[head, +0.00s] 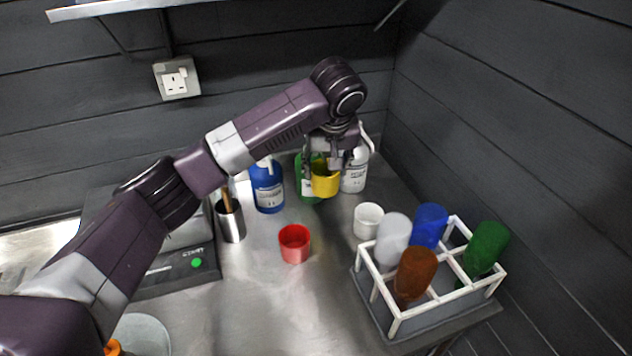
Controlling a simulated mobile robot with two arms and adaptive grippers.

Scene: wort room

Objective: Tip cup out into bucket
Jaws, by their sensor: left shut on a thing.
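A yellow cup (326,183) is held by my left gripper (324,165), which is shut on it at the back of the steel worktop. The cup looks roughly upright, and its contents cannot be made out. A red cup (294,244) stands on the worktop in front of it, and a white cup (368,220) stands to the right. No bucket can be clearly identified; a round grey object (146,334) at the bottom left is partly hidden by my arm. My right gripper is not in view.
Blue (268,188), green (301,187) and white (355,176) bottles stand at the back. A white rack (394,326) with several bottles is at right. A steel pot (231,222) and a scale (190,265) are at left. The front middle worktop is clear.

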